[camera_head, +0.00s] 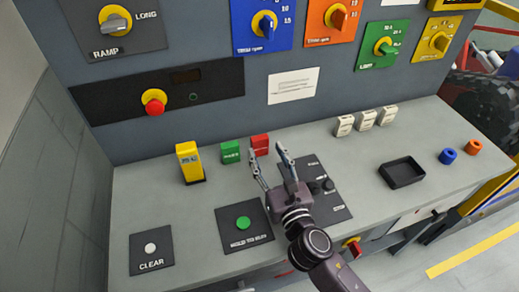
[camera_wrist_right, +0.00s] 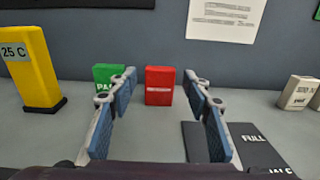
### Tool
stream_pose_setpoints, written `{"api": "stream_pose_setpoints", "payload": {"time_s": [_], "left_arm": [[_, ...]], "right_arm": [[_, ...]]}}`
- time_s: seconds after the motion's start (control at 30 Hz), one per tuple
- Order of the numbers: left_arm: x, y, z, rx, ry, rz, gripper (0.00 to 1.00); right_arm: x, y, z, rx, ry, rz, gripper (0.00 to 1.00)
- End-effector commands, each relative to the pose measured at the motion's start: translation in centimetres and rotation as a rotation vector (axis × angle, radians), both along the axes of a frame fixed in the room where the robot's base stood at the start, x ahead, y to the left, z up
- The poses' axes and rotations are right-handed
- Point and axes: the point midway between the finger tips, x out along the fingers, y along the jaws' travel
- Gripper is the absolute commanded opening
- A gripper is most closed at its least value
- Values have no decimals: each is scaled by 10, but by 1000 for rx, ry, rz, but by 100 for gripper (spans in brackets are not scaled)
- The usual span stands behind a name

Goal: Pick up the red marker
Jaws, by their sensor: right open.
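The red marker (camera_head: 260,144) is a small upright block on the grey console, near the back panel. In the right wrist view the red marker (camera_wrist_right: 160,85) stands beyond the fingertips, between the two fingers in the picture. My right gripper (camera_head: 267,155) is open and empty in front of it, with its fingers pointing toward it. The same gripper shows in the right wrist view (camera_wrist_right: 158,90), its blue-padded fingers apart on either side. I cannot tell whether either fingertip touches the marker. My left gripper is in neither view.
A green marker (camera_head: 230,152) stands just left of the red one, and a yellow block (camera_head: 189,162) stands farther left. White blocks (camera_head: 365,120) and a black tray (camera_head: 402,172) are to the right. The back panel (camera_head: 210,135) rises close behind the markers.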

Motion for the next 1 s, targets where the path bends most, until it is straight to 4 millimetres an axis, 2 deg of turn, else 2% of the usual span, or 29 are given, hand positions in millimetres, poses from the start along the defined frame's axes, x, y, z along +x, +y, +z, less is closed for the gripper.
{"api": "stream_pose_setpoints", "payload": {"time_s": [0.2,0.5,0.77,0.8,1.0], "left_arm": [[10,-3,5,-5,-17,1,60],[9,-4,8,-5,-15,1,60],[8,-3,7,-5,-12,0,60],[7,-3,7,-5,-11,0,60],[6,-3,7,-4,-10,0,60]], "right_arm": [[25,8,2,2,-2,-1,45],[63,20,-2,2,0,0,45],[67,21,-3,1,0,0,45],[66,21,-3,1,0,0,44],[66,21,-3,1,0,0,22]]}}
